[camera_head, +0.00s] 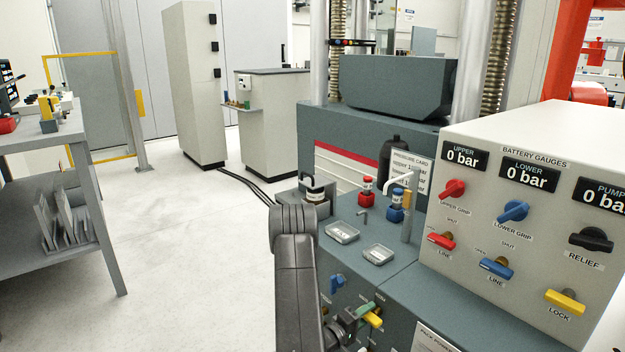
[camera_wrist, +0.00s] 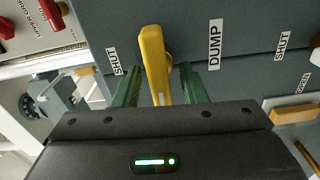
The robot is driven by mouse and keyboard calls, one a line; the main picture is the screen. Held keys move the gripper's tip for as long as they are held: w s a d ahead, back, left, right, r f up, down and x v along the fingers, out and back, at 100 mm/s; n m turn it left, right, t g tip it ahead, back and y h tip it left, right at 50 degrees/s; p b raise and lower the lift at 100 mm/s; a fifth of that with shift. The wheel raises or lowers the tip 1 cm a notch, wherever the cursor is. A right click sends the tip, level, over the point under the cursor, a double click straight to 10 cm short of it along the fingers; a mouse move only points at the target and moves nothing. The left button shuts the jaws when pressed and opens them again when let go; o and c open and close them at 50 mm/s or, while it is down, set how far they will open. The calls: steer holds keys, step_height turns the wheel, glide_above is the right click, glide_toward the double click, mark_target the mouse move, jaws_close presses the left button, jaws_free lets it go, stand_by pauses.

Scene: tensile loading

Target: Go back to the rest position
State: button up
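My gripper (camera_wrist: 160,85) has two green fingers, one on each side of a yellow lever handle (camera_wrist: 154,62) near the label DUMP. The fingers stand apart, with a visible gap between the lever and the right finger. Whether the left finger touches the lever is unclear. In the head view my gripper (camera_head: 362,313) is low at the front panel of the grey-green bench, and the yellow lever (camera_head: 373,320) shows beside its green finger. My dark arm hides part of this panel.
A blue lever (camera_head: 337,284) sits on the panel near my arm. The gauge box (camera_head: 480,140) with coloured levers stands to the right. Red (camera_head: 367,190) and blue (camera_head: 396,207) fittings and small trays (camera_head: 342,232) are on the bench top. Open floor (camera_head: 190,260) lies left.

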steer(key=m, duration=0.1)
steer(key=m+b, duration=0.1)
steer(key=m, duration=0.3)
steer(key=shift+r+b, duration=0.3)
steer(key=shift+b, duration=0.1)
steer(key=shift+s, duration=0.1)
